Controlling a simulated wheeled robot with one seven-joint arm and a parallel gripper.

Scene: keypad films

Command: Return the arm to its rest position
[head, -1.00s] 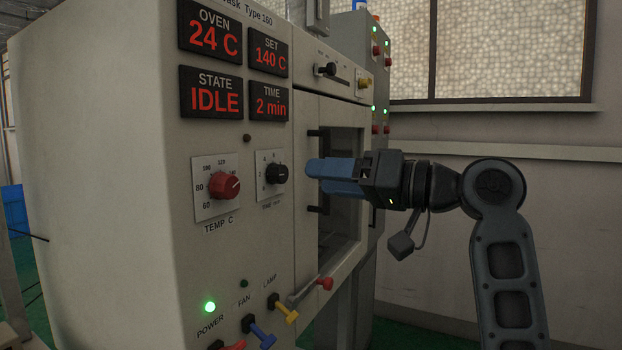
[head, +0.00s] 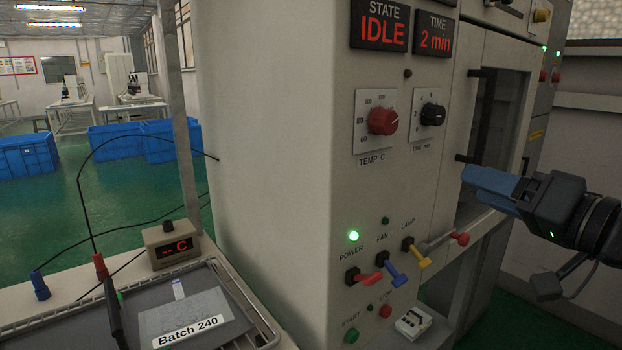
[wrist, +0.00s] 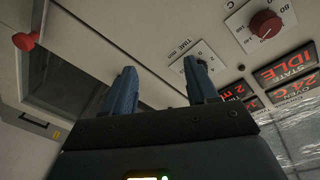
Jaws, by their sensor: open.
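My gripper (head: 478,188) is at the right in the head view, in front of the oven's door and apart from it. Its blue fingers are spread and empty. In the wrist view both fingers (wrist: 162,92) stand apart, with only the oven panel beyond them. Most of my arm is outside the head view's right edge.
The oven (head: 270,100) fills the middle, with a red TEMP knob (head: 382,121), a black TIME knob (head: 432,114), coloured levers and a red-tipped door handle (head: 460,238). A tray (head: 262,318) with a Batch 240 label (head: 193,332) is at lower left. Blue crates (head: 28,154) stand behind.

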